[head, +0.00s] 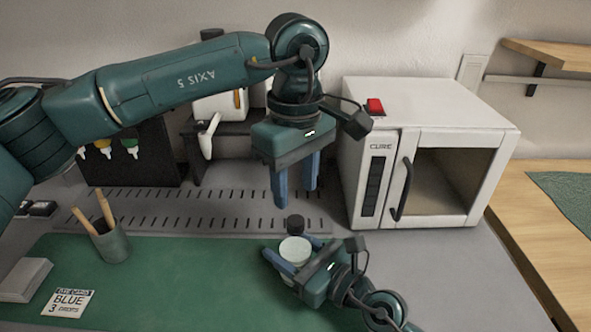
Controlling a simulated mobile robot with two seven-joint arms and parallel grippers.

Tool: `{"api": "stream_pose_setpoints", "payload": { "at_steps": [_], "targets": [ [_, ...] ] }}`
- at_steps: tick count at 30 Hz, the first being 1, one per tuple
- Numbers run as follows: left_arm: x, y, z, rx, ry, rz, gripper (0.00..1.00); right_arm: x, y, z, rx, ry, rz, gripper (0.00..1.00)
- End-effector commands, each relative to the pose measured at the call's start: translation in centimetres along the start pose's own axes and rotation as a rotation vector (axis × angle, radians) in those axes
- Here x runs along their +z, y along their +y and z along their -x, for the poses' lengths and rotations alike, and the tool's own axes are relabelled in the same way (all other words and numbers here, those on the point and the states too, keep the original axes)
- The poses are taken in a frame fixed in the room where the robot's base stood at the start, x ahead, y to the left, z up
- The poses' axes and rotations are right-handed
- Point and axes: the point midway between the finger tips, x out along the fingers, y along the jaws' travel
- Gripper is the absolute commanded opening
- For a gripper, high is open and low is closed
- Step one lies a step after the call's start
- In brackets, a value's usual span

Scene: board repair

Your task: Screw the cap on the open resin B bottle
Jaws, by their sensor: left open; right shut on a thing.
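A pale, round-topped container (295,249), which looks like the resin bottle, stands at the back edge of the green mat. My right gripper (284,263) is shut on it from the front, hiding part of its lower body. A small dark cylindrical cap (295,224) shows right behind or above its top. I cannot tell whether the cap touches the bottle or is apart from it. My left gripper (295,193) points down over the cap, with its blue fingers open. No label can be read on the bottle.
A white CURE oven (430,120) with a red button (375,106) stands to the right. A cup with wooden sticks (112,245), a "BLUE 3 DROPS" card (68,303) and a grey block (24,280) are at left. The green mat (190,280) is clear in the middle.

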Motion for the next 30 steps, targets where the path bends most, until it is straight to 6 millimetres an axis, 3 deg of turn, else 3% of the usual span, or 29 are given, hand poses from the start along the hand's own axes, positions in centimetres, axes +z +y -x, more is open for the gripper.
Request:
{"api": "stream_pose_setpoints", "payload": {
  "at_steps": [21, 30],
  "targets": [
    [0.0, 0.0, 1.2, 0.001, 0.001, 1.632, 0.43, 0.0, 0.0, 0.0, 0.000, 0.001, 0.000, 0.00],
    [0.0, 0.0, 1.7, 0.001, 0.000, 2.187, 0.43, 0.0, 0.0, 0.0, 0.000, 0.001, 0.000, 0.00]
  ]
}}
